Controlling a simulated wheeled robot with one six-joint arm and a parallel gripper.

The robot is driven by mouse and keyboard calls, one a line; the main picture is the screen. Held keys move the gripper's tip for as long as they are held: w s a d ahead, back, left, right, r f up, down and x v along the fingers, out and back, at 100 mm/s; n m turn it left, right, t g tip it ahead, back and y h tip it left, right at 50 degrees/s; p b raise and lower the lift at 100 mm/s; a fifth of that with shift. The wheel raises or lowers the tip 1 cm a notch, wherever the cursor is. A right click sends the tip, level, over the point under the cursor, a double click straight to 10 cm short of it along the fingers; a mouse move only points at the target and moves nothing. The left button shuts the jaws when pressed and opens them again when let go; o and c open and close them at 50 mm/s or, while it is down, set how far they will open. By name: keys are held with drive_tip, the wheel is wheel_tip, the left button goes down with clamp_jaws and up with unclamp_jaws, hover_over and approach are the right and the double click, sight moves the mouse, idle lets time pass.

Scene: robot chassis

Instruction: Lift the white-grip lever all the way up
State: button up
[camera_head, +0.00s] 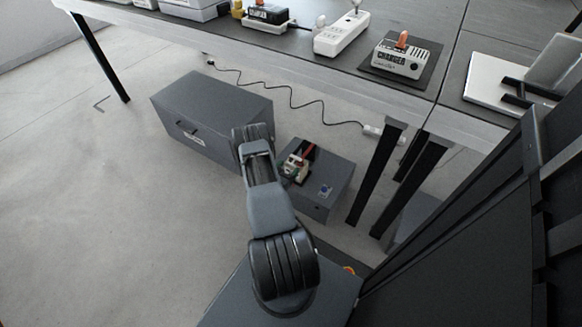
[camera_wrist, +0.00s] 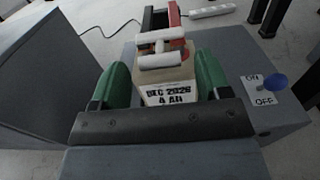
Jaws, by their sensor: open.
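The white-grip lever shows in the wrist view as a white cylindrical grip (camera_wrist: 162,36) on the low grey box (camera_wrist: 228,60). Red and black parts (camera_wrist: 174,14) stand behind it. My gripper (camera_wrist: 161,66) is open, with one green finger on each side of the beige block. Finger contact with the block or grip cannot be told. In the head view, my gripper (camera_head: 293,168) is over the low box (camera_head: 335,172), and my arm partly hides the lever area.
A blue knob (camera_wrist: 275,84) with an ON/OFF plate is to the right on the box. A larger grey box (camera_head: 210,108) stands close on the left. A table (camera_head: 300,75) with chargers and power strips is behind and above. A cable crosses the floor, which is open at left.

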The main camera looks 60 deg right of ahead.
drive_tip(key=shift+d, duration=1.3)
drive_tip(key=shift+c, duration=0.3)
